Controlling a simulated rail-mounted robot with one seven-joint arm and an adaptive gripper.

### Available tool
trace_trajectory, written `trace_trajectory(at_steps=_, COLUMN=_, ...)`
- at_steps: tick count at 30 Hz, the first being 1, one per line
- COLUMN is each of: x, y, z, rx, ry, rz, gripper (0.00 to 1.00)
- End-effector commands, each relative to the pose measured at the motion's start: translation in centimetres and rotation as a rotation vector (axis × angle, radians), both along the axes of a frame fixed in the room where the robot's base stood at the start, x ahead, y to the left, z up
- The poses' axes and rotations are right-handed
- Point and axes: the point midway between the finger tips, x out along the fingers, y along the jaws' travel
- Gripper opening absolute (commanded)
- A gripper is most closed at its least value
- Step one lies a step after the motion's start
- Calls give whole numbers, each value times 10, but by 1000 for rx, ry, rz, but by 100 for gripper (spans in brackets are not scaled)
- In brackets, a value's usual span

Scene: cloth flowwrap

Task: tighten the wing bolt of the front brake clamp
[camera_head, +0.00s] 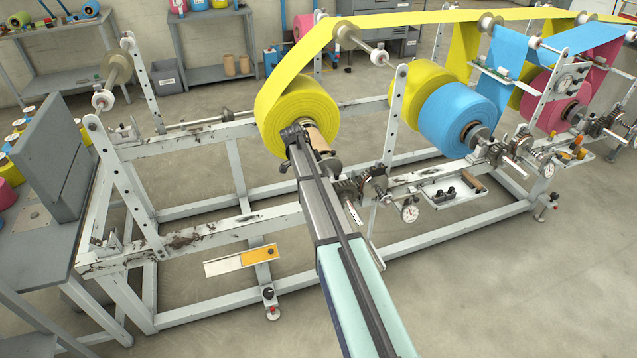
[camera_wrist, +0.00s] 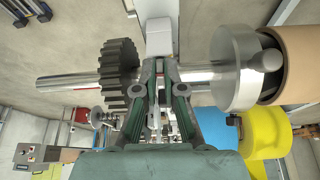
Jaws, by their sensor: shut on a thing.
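My gripper (camera_wrist: 160,68) is shut on a small part at the shaft, between a dark gear and a steel collar. The fingers mostly hide that part; from its place it looks like the wing bolt, though its wings are not clear. The steel shaft (camera_wrist: 68,80) runs across the wrist view behind the fingertips. The dark toothed gear (camera_wrist: 118,75) is left of them, and the round steel collar (camera_wrist: 232,68) is to the right. In the head view my gripper (camera_head: 296,135) reaches the front of the yellow roll (camera_head: 296,105), and my arm hides much of the clamp area.
The roll's brown cardboard core (camera_wrist: 290,62) is close right of the collar. A blue roll (camera_head: 458,118) and a pink roll (camera_head: 556,103) hang farther right on the white frame (camera_head: 205,232). A gauge (camera_head: 409,212) and a small tool tray (camera_head: 452,194) are right of my arm.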

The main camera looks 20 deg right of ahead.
Motion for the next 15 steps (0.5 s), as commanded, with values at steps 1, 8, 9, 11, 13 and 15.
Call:
trace_trajectory(at_steps=1, x=4, y=0, z=-2, rx=2, ry=0, rz=-46, gripper=0)
trace_trajectory(at_steps=8, x=7, y=-2, z=-2, rx=1, ry=0, rz=-263, gripper=0)
trace_trajectory(at_steps=9, x=8, y=-2, z=-2, rx=1, ry=-1, rz=-301, gripper=0)
trace_trajectory(at_steps=11, x=9, y=-2, z=-2, rx=1, ry=0, rz=-360, gripper=0)
trace_trajectory(at_steps=13, x=10, y=-3, z=-2, rx=2, ry=0, rz=-425, gripper=0)
trace_trajectory(at_steps=15, x=10, y=-4, z=-2, rx=2, ry=0, rz=-486, gripper=0)
